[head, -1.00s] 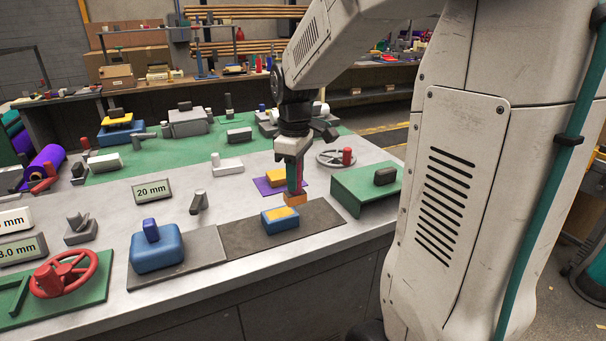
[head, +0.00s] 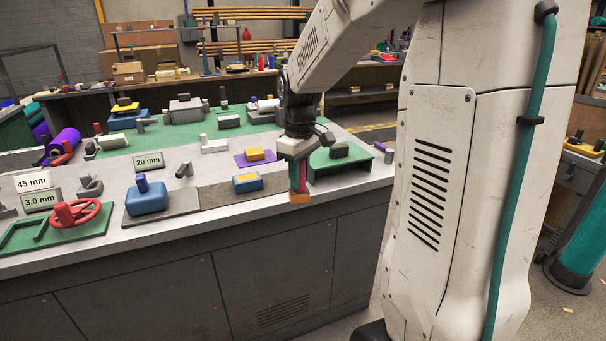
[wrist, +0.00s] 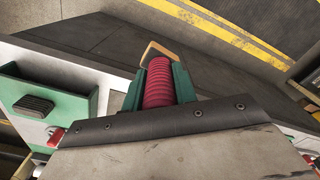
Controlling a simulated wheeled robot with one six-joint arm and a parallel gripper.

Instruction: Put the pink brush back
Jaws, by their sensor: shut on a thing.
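My gripper (head: 300,180) is shut on the pink brush (wrist: 158,88), whose ribbed pink handle sits between the green fingers. The brush's orange end (head: 299,198) points down in the head view. In the wrist view, its tan-orange far end (wrist: 157,49) shows against the grey floor. In the head view, the brush hangs in front of the bench's right front edge, to the right of a blue block with an orange-yellow top (head: 248,185). How high it is above the bench top is hard to tell.
A green stand (head: 325,165) with a dark block is close behind my gripper; it also shows in the wrist view (wrist: 45,98). A purple mat (head: 243,161) bears an orange block. A blue block with a peg (head: 146,200) and a red wheel (head: 85,212) stand left.

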